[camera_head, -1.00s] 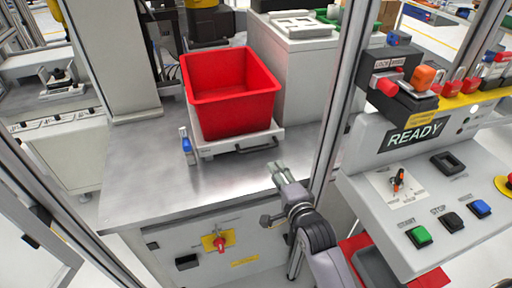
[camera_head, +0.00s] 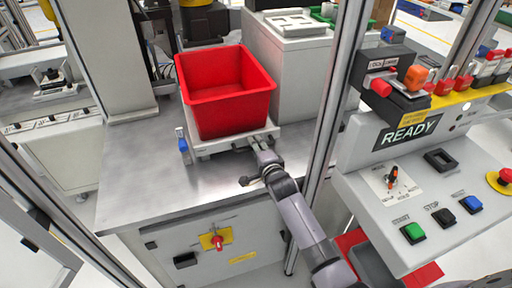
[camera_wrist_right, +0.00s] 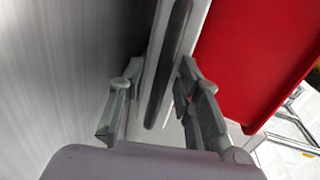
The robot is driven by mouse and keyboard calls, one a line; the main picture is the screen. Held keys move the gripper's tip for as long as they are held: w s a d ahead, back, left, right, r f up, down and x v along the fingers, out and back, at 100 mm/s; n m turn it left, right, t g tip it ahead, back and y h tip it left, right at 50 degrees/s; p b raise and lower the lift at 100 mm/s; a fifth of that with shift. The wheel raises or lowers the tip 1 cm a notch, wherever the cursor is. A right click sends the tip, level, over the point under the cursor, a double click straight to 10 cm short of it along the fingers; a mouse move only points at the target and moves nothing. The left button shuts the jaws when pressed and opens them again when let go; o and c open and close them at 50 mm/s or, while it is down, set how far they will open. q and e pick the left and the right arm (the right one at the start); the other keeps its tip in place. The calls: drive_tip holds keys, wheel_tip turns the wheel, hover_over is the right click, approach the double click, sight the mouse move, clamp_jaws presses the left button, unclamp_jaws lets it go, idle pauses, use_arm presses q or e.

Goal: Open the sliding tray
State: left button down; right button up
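The white sliding tray (camera_head: 207,151) sits on the metal table under a red bin (camera_head: 228,108). Its dark bar handle is along the front edge, mostly covered by my right gripper in the head view. My right gripper (camera_head: 264,139) is at the handle, reaching in from the lower right. In the right wrist view the gripper (camera_wrist_right: 160,85) is open, with one finger on each side of the dark handle (camera_wrist_right: 168,65). A gap shows between fingers and handle. My left gripper is not in view.
A blue-handled clamp (camera_head: 183,144) stands at the tray's left front corner. A grey metal post (camera_head: 325,125) rises right of the table, beside a READY control panel (camera_head: 410,132). The table top (camera_head: 150,185) in front of the tray is clear.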

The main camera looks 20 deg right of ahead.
drive_tip(key=shift+c, duration=0.3)
clamp_jaws()
idle(0.6)
